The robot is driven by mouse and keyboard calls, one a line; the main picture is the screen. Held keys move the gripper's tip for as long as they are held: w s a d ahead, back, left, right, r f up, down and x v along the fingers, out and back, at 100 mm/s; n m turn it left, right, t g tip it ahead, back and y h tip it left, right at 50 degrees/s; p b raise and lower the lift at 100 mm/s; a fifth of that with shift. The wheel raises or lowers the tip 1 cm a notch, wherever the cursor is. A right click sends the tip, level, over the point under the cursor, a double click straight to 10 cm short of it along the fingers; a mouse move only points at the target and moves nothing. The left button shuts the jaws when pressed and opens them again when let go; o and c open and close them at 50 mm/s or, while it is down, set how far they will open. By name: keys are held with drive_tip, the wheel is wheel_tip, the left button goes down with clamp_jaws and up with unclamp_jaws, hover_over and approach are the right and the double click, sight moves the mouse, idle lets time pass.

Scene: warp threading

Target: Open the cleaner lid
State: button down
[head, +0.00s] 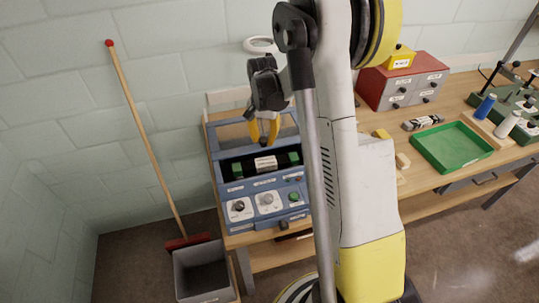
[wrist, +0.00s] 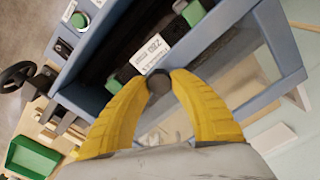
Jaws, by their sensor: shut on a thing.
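The cleaner (head: 268,203) is a blue box with knobs and buttons on its front. Its lid (head: 228,133) is a blue frame with a clear pane, and it shows raised at the back of the dark opening; the exact angle is hard to tell. My gripper (head: 264,131) is above the lid's front edge, with its yellow fingers shut on a small dark lid knob (wrist: 158,83). In the wrist view the lid frame (wrist: 282,38) runs to the right of the fingers. A black roller with green ends (head: 262,166) and a white label lies inside the opening.
A broom (head: 144,120) leans on the wall at left, by a grey bin (head: 203,270). My arm hides part of the bench.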

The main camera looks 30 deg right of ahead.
sight(258, 124)
drive_tip(key=w, duration=0.2)
drive_tip(key=w+d, duration=0.1)
drive_tip(key=w, duration=0.1)
drive_tip(key=w+d, duration=0.1)
drive_tip(key=w, duration=0.2)
drive_tip(key=shift+b, duration=0.3)
drive_tip(key=c, duration=1.1)
unclamp_jaws()
drive_tip(key=shift+r, duration=0.1)
wheel_tip(258, 124, up, 12)
drive_tip(key=shift+f, duration=0.1)
